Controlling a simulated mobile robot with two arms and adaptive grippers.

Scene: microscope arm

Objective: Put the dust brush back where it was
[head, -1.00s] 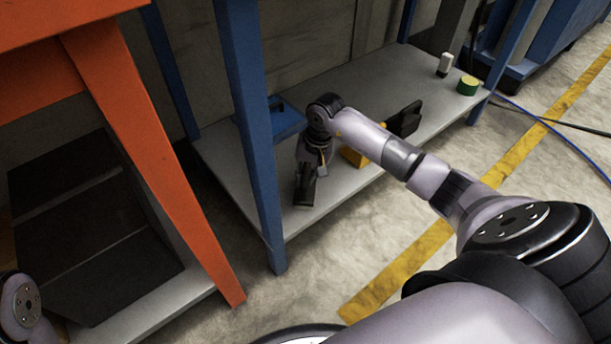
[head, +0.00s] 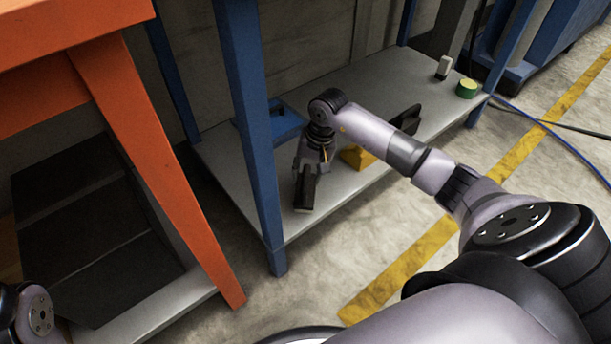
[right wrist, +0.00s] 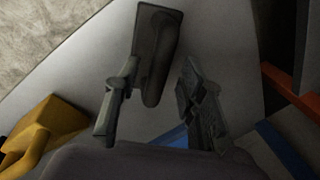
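The dust brush, a dark piece with a long handle (head: 305,191), lies on the grey lower shelf near its front edge, right of the blue table leg. In the right wrist view the dark brush (right wrist: 160,45) lies ahead of my palm, its handle end reaching between the fingers. My right gripper (head: 309,166) is just over the brush from behind. Its fingers (right wrist: 155,108) are apart, one on each side of the handle; I cannot tell whether either touches. My left gripper is not in view; only part of my left arm shows at the lower left.
Blue legs (head: 250,130) and an orange table (head: 150,170) stand close by.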

